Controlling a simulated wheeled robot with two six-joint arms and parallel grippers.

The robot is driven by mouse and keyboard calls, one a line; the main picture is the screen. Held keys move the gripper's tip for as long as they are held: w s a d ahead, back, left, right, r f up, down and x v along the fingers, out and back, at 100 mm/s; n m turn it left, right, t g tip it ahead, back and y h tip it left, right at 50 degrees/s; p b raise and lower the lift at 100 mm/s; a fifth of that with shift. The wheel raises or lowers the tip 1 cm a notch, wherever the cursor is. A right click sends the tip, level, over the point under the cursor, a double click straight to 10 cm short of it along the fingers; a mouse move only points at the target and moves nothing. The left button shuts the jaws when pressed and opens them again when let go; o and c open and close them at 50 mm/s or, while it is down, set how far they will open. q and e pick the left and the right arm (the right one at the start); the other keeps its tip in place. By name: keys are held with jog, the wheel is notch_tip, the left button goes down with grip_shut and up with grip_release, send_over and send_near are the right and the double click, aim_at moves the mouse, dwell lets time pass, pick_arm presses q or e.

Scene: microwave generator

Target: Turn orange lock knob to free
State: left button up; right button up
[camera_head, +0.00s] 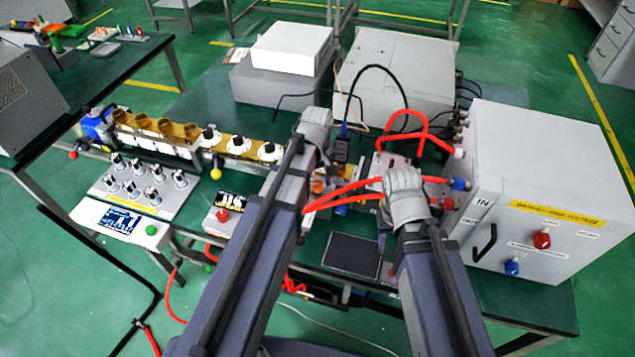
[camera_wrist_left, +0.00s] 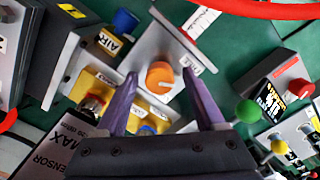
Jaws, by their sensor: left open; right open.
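The orange knob (camera_wrist_left: 159,75) shows in the left wrist view on a light grey plate (camera_wrist_left: 168,45), with a small label at the plate's edge. My left gripper (camera_wrist_left: 159,81) is open. Its two purple fingertips appear on either side of the knob in that view, with visible gaps; I cannot tell how far they are from it in depth. In the head view, the orange knob (camera_head: 318,187) is partly hidden beside my left arm. The left fingers are hidden there behind the arm. My right arm reaches in to the right of it, and its gripper is hidden.
Red cables (camera_head: 350,190) cross close beside both arms. A grey high-voltage box (camera_head: 545,200) stands at the right, with red and blue knobs. A blue knob (camera_wrist_left: 125,20) stands near the orange one.

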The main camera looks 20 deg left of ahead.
aim_at(318, 184)
pick_arm(q)
jog(key=shift+r, duration=0.15)
notch_tip(318, 184, up, 8)
jog(key=p, duration=0.8)
jog(key=shift+f, duration=0.2)
jog(key=shift+s+d, duration=0.1)
jog(key=s+d+m+y, duration=0.1)
jog(key=s+d+m, duration=0.9)
jog(key=s+m, duration=0.2)
jog(key=shift+s+d+m, duration=0.15)
jog(key=shift+s+m, duration=0.15)
jog(key=shift+s, duration=0.65)
